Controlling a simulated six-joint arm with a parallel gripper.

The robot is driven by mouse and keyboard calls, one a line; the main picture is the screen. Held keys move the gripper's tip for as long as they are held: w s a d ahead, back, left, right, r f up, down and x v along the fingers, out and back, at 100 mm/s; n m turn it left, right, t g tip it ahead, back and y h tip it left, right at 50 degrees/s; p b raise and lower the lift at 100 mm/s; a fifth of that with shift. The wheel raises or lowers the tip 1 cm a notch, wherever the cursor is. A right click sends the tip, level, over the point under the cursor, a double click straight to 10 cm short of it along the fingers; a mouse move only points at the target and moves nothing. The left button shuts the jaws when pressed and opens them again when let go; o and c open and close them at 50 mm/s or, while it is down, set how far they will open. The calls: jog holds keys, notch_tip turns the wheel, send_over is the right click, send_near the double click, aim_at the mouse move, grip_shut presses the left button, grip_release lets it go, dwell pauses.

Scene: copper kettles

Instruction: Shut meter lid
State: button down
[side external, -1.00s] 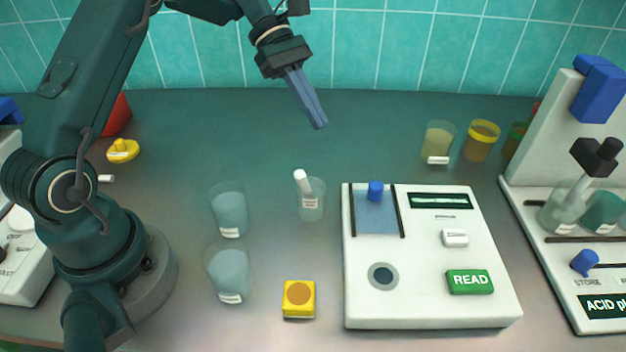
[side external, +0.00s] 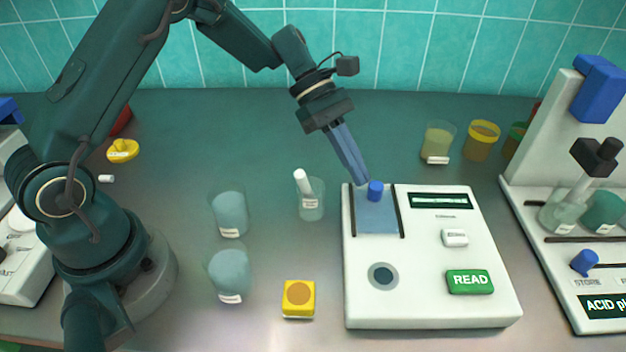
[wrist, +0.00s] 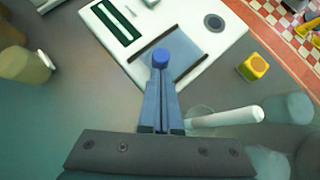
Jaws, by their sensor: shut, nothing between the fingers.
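The white meter (side external: 430,290) stands right of centre in the side view, with a green READ button (side external: 470,282) and a dark round well (side external: 383,276) in its top. Its lid is a bluish see-through plate (side external: 377,219) between two dark rails, behind the well, which is uncovered. A blue knob (side external: 376,190) stands at the lid's back end. My gripper (side external: 364,182) is shut and empty, its fingertips just behind and left of the knob. In the wrist view the fingertips (wrist: 160,75) point at the knob (wrist: 161,57); I cannot tell whether they touch.
A beaker with a white stick (side external: 310,198) and two bluish beakers (side external: 229,214) stand left of the meter. A yellow block (side external: 299,299) lies at the front. Sample cups (side external: 481,139) stand behind right. An acid station (side external: 590,270) is at far right.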

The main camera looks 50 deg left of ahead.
jog(key=s+d, duration=0.7)
jog(key=shift+s+d, duration=0.25)
jog(key=shift+d, duration=0.05)
dwell(0.3)
